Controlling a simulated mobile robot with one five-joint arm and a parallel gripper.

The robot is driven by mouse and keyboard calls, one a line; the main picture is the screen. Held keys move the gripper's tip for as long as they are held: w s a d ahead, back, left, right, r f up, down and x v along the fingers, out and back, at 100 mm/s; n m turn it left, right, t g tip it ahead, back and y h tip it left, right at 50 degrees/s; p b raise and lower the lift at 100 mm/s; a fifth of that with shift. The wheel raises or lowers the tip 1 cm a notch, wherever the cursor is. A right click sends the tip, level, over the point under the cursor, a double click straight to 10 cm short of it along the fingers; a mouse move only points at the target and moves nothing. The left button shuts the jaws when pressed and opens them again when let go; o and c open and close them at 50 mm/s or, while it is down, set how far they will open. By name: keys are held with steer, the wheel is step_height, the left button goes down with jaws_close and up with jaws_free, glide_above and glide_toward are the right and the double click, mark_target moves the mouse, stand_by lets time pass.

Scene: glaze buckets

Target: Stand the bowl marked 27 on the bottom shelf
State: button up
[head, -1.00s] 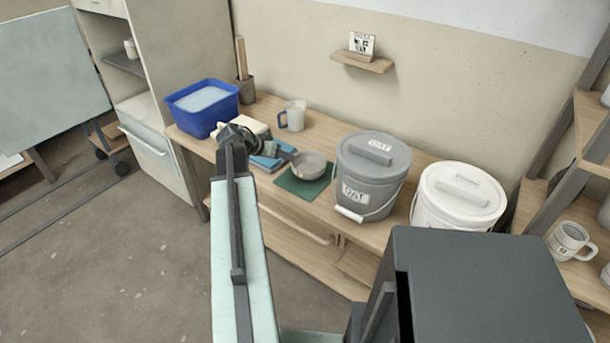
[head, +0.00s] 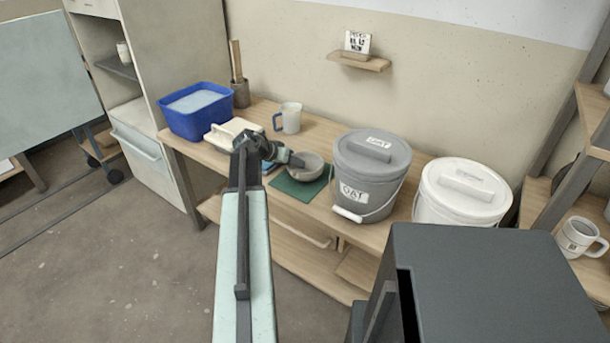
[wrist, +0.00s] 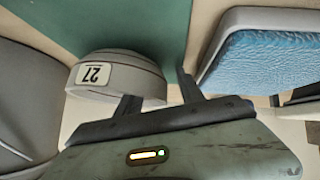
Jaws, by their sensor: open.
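The grey bowl marked 27 (head: 307,168) sits on a green mat (head: 296,194) on the workbench. In the wrist view the bowl (wrist: 115,68) shows its white label with 27, upside down. My gripper (head: 290,158) is at the bowl's left side in the head view. In the wrist view my gripper (wrist: 157,86) is open, with one finger overlapping the bowl and the other just beyond its rim. I cannot tell whether either finger touches it. A low shelf board (head: 290,258) lies under the workbench; I cannot tell if this is the bottom shelf meant.
A grey lidded bucket (head: 372,190) stands right of the bowl, with a white bucket (head: 462,196) beyond. A blue tub (head: 190,122), a jug (head: 289,118) and a cream block-like thing (head: 228,133) stand left and behind. A wooden rack (head: 550,205) with mugs is at far right.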

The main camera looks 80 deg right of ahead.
jaws_close()
stand_by(1.3)
